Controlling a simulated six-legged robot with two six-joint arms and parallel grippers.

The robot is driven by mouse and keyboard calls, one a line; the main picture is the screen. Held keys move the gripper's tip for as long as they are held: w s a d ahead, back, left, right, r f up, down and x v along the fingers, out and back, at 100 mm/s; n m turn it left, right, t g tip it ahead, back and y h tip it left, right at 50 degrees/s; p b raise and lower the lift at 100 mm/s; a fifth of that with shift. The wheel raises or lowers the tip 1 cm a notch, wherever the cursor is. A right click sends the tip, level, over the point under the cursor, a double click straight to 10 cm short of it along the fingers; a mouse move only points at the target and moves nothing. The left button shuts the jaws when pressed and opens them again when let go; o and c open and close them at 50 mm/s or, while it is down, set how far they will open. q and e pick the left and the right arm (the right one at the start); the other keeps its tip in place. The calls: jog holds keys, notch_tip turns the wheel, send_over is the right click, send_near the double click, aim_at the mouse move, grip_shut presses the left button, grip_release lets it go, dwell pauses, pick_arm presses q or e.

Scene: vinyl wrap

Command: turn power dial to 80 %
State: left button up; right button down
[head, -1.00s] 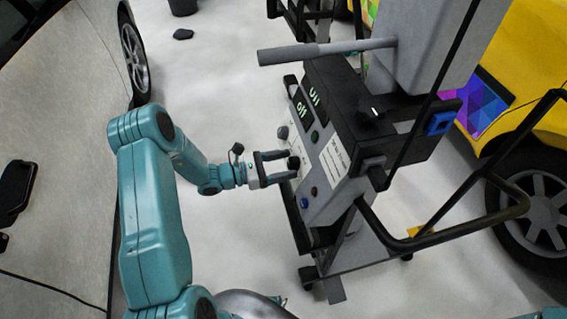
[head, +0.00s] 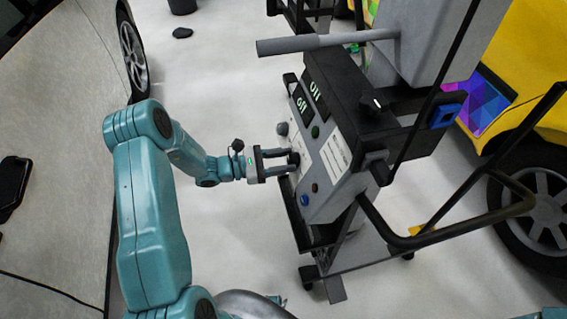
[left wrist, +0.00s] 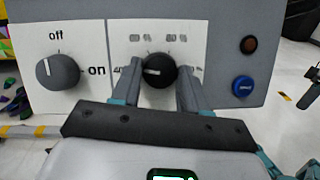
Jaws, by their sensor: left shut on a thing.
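The power dial (left wrist: 158,70) is a black round knob with a white pointer mark, on a white label with percent markings, in the left wrist view. Its pointer is turned toward the left. Two percent labels above it read about 60 % and 80 %; the side labels are partly hidden by the fingers. My left gripper (head: 294,160) has its fingers on both sides of the dial, shut on it; its fingers also show in the left wrist view (left wrist: 158,82). The dial sits on the grey control panel (head: 321,199). My right gripper is not in view.
A grey on/off knob (left wrist: 58,71) is left of the dial in the left wrist view. A blue button (left wrist: 242,87) and a dark red-brown light (left wrist: 249,44) are right of it. A grey handle bar (head: 290,45) and black frame tube (head: 450,235) stick out from the machine.

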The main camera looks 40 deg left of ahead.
pick_arm(q)
jog(key=m+g+b, duration=0.1)
jog(key=m+b, duration=0.1)
jog(key=m, duration=0.1)
jog(key=m+g+h+b, duration=0.1)
jog(key=m+b, duration=0.2)
jog(key=m, duration=0.1)
jog(key=shift+w+a+f+g, duration=0.15)
jog(key=shift+g, duration=0.25)
jog(key=m+g+b, duration=0.1)
jog(key=m+b, duration=0.1)
jog(key=m, duration=0.1)
jog(key=m+g+b, duration=0.1)
jog(key=m+b, duration=0.1)
jog(key=m, duration=0.1)
jog(key=shift+w+g+b, duration=0.1)
jog(key=shift+g+b, duration=0.2)
jog(key=shift+b, duration=0.1)
jog(key=m+b, duration=0.1)
jog(key=m, duration=0.1)
jog(key=m+g+b, duration=0.1)
jog(key=m+b, duration=0.1)
jog(key=m+y+b, duration=0.1)
jog(key=m, duration=0.1)
jog(key=shift+r+g, duration=0.3)
jog(key=m+b, duration=0.1)
jog(key=m+y+b, duration=0.1)
jog(key=m+b, duration=0.1)
jog(key=m+y+b, duration=0.1)
jog(key=shift+r+m+g+b, duration=0.3)
